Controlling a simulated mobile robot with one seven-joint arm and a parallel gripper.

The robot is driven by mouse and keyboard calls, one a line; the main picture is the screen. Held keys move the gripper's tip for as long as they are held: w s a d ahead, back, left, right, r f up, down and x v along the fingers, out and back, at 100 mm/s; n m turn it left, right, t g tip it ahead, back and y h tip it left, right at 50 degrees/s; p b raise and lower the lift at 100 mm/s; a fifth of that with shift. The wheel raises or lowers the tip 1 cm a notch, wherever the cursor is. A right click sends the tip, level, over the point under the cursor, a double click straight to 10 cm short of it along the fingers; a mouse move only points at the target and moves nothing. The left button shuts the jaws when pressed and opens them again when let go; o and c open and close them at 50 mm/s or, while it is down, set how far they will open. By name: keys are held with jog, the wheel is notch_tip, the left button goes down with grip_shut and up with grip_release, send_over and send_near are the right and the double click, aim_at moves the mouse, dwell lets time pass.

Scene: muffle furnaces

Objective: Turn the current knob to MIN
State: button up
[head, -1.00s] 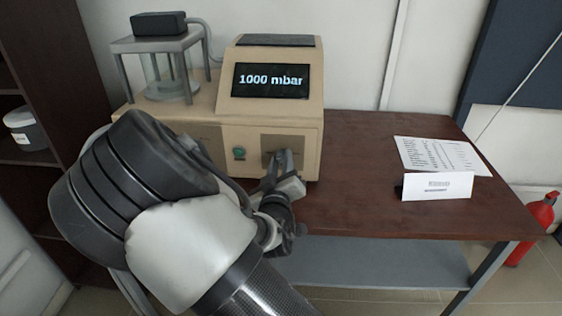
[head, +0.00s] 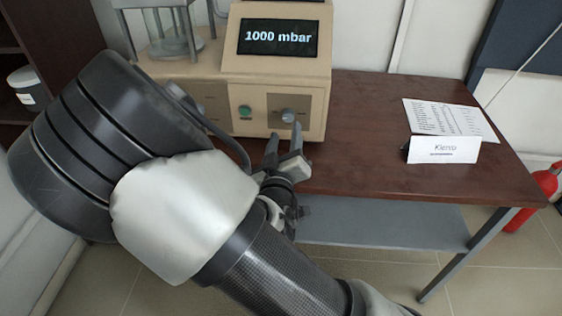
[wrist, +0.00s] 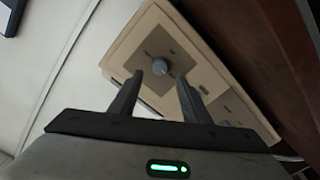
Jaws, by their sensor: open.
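A beige device (head: 228,68) stands on the table, its display reading "1000 mbar". A round grey knob (head: 288,115) sits on a darker square panel at the right of its front face. The knob also shows in the wrist view (wrist: 160,67), with labels around it too small to read. My gripper (head: 285,145) is open and empty, in front of and below the knob, apart from it. In the wrist view the two fingers (wrist: 174,88) point towards the panel, with the knob just beyond and between their tips. No knob marked as current can be read.
A green button (head: 244,112) is left of the knob. A glass vessel under a grey stand (head: 170,45) is at the device's left.

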jog(key=s+p, duration=0.7)
jog(key=s, duration=0.4)
jog(key=shift+a, duration=0.2)
